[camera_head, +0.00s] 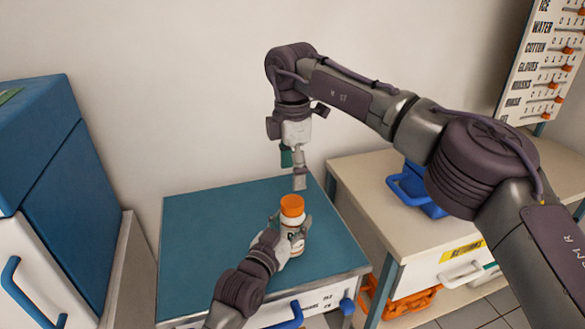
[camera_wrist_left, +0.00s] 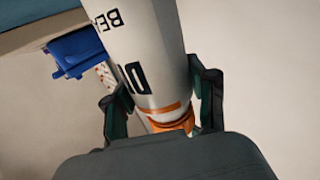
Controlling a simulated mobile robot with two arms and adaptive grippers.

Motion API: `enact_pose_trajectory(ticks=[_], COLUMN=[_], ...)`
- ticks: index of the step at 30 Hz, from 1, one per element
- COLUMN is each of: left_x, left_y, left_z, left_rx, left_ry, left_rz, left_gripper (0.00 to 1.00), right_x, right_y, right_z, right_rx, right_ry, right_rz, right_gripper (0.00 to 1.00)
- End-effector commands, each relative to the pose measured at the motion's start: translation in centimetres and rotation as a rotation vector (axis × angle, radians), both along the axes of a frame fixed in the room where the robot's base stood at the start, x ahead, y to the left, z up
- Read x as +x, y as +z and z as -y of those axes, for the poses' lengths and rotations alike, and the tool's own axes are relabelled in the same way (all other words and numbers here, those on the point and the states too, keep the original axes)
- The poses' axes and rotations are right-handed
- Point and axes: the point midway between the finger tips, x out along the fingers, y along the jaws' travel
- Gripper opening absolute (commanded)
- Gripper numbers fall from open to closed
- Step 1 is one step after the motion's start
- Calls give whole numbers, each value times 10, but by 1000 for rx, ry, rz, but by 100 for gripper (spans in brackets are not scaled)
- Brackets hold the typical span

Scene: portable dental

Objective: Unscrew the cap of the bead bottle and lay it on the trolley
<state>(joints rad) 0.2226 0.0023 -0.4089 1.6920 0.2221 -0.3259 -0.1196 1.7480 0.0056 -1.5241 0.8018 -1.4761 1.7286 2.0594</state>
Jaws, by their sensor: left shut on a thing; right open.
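The bead bottle (camera_head: 296,241) is white with an orange cap (camera_head: 292,206) on top and is upright over the blue-green trolley top (camera_head: 215,230). I cannot tell whether its base touches the trolley. My left gripper (camera_head: 292,232) is shut on the bottle's body, below the cap. In the left wrist view the bottle (camera_wrist_left: 140,40) shows upside-down lettering between the two fingers, with the orange cap (camera_wrist_left: 178,120) at the lower end, partly hidden by my gripper. My right gripper (camera_head: 293,169) is open and empty, above the cap and apart from it.
The trolley top is bare left of and behind the bottle. A beige counter (camera_head: 365,185) at the right carries a blue container (camera_head: 415,190). An orange crate (camera_head: 400,300) is under it. A blue and white cabinet (camera_head: 60,170) stands at the left. A slider board (camera_head: 550,65) hangs upper right.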

Motion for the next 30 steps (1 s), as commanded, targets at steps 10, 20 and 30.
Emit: enact_pose_trajectory(ticks=[10, 20, 30], left_x=[0, 0, 0], left_y=[-1, -1, -1], left_z=[0, 0, 0], left_rx=[1, 1, 1], left_ry=[0, 0, 0], left_rz=[-2, -2, -2], left_gripper=[0, 0, 0], right_x=[0, 0, 0], right_y=[-49, -78, -78], right_z=[1, 0, 0], right_rx=[-1, -1, 0], right_ry=[-6, -6, -5], right_rz=[-3, -2, -1], right_gripper=[72, 72, 58])
